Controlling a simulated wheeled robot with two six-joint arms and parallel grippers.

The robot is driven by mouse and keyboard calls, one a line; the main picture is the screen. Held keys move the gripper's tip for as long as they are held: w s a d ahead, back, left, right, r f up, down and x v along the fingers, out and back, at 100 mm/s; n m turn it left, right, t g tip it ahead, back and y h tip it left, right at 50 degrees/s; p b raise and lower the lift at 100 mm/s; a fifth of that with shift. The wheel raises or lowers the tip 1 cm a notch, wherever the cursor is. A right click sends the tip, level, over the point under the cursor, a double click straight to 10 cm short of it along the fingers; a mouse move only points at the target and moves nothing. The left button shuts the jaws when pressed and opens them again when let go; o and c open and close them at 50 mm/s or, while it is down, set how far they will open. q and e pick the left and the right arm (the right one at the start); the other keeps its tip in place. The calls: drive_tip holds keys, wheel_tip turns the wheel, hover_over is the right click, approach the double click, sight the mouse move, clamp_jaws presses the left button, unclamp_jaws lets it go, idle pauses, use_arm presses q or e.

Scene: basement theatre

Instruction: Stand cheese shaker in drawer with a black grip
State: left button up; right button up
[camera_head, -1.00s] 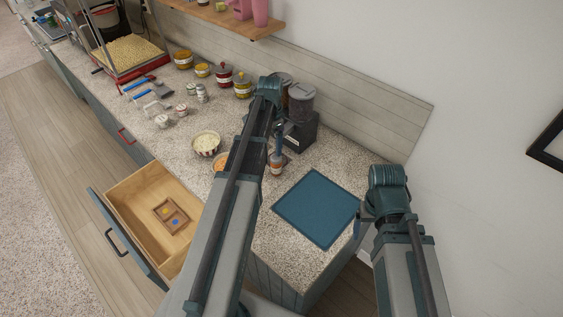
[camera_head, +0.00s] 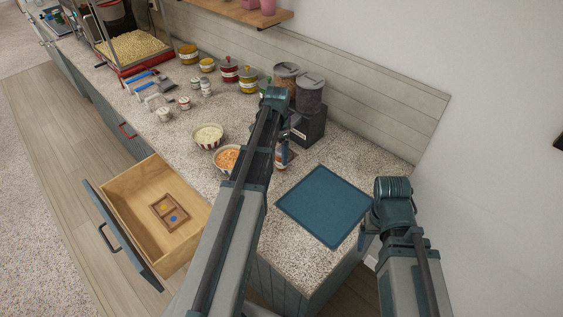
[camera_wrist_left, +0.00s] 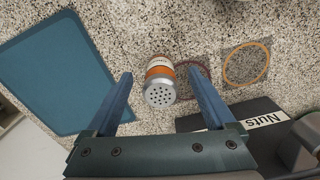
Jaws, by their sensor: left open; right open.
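The cheese shaker, with a grey perforated cap and an orange-and-white body, stands on the speckled counter. In the left wrist view the cheese shaker (camera_wrist_left: 160,88) is between the two blue fingers of my open left gripper (camera_wrist_left: 160,74), with gaps on both sides. In the head view the cheese shaker (camera_head: 281,160) is partly hidden by my left arm. The drawer with a black grip (camera_head: 185,238) is pulled open at the left and holds a small wooden tray (camera_head: 168,212). My right gripper (camera_head: 366,236) is open and empty beside the counter's right edge.
A blue mat (camera_head: 325,206) lies right of the shaker. A dispenser labelled Nuts (camera_wrist_left: 262,120) stands close behind it. Bowls (camera_head: 208,137) (camera_head: 227,158) are to its left. Several jars and a popcorn machine (camera_head: 130,48) are farther along.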

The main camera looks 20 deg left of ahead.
sight(279, 167)
use_arm(q)
drive_tip(key=shift+w+d+f+b, duration=0.1)
drive_tip(key=shift+w+f+b, duration=0.05)
drive_tip(key=shift+f+b, duration=0.75)
drive_tip(key=shift+w+d+f+b, duration=0.1)
drive_tip(key=shift+w+f+b, duration=0.05)
drive_tip(key=shift+f+b, duration=0.75)
drive_tip(key=shift+w+d+f+b, duration=0.1)
drive_tip(key=shift+w+f+b, duration=0.05)
drive_tip(key=shift+f+b, duration=0.7)
drive_tip(key=shift+r, duration=0.1)
drive_tip(key=shift+c, duration=0.3)
clamp_jaws()
